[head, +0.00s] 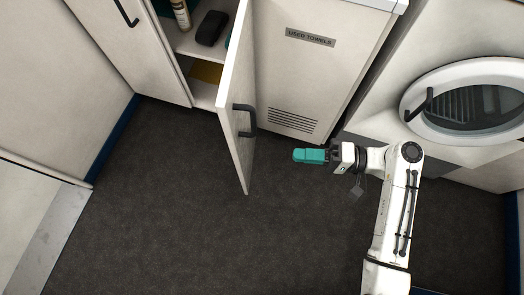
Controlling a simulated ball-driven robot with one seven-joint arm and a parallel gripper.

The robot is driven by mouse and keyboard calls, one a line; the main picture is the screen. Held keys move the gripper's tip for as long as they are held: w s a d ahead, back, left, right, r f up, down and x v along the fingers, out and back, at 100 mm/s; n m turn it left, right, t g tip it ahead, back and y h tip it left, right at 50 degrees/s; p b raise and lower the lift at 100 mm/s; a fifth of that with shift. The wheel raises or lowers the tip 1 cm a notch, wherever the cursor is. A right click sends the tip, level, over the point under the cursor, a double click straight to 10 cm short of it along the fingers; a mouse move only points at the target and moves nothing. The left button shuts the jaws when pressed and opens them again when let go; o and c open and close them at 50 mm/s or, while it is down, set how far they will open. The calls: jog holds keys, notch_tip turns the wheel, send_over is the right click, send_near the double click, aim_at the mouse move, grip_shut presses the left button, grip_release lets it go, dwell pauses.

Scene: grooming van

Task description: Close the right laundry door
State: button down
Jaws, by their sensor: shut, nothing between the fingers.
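The right laundry door (232,95) is a pale cabinet door with a dark grey handle (250,120). It stands open, swung out over the floor, showing shelves (204,92) inside the cabinet. The left door (135,50) of the same cabinet is shut, with its own dark handle. My gripper (300,155), with teal fingers, is shut and empty. It points left toward the open door, to the right of the handle and a little lower in the picture, apart from the door.
A white used-towels unit (320,75) with a vent stands right behind the open door. A washing machine with a round door (470,100) is at the right. Shelf items include a black object (211,28) and a bottle (181,14). The dark floor (180,210) is clear.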

send_near(235, 146)
jog(key=a, duration=0.4)
jog(key=w+a+f, duration=0.1)
jog(key=a, duration=0.1)
jog(key=shift+a, duration=0.4)
